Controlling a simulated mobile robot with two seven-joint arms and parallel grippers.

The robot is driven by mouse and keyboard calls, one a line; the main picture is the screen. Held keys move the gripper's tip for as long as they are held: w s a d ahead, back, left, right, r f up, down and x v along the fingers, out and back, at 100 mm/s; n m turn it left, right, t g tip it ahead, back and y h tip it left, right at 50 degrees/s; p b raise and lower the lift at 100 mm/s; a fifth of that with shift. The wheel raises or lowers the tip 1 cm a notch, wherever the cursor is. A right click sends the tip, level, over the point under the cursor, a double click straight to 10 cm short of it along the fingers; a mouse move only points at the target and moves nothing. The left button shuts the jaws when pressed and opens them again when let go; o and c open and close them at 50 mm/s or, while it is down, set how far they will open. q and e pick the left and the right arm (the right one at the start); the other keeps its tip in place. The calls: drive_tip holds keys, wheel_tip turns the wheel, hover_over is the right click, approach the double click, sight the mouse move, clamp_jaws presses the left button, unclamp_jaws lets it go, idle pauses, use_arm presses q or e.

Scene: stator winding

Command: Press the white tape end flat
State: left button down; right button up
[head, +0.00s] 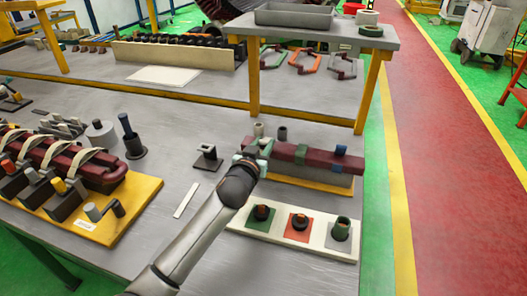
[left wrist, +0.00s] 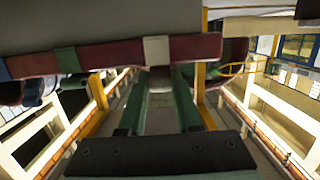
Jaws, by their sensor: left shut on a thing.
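A dark red bar (head: 315,157) lies on a grey and yellow stand in the head view; it also crosses the left wrist view (left wrist: 110,56). A white tape band (left wrist: 156,49) wraps the bar, with a green band (left wrist: 68,60) to its left. My left gripper (head: 256,158) is at the bar's left end. In the left wrist view its two green fingers (left wrist: 160,82) reach up to the bar's lower edge at the white band. They are shut on a pale piece there, seemingly the white tape end, which they partly hide. My right gripper is not in view.
A small dark block (head: 206,158) and a white strip (head: 186,200) lie left of the gripper. A raised shelf (head: 320,34) stands behind.

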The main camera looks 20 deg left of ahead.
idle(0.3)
use_arm(q)
drive_tip(key=c, duration=0.6)
unclamp_jaws()
drive_tip(key=s+r, duration=0.1)
drive_tip(key=s, duration=1.1)
drive_tip(key=shift+s+r, duration=0.2)
drive_tip(key=shift+r, duration=0.15)
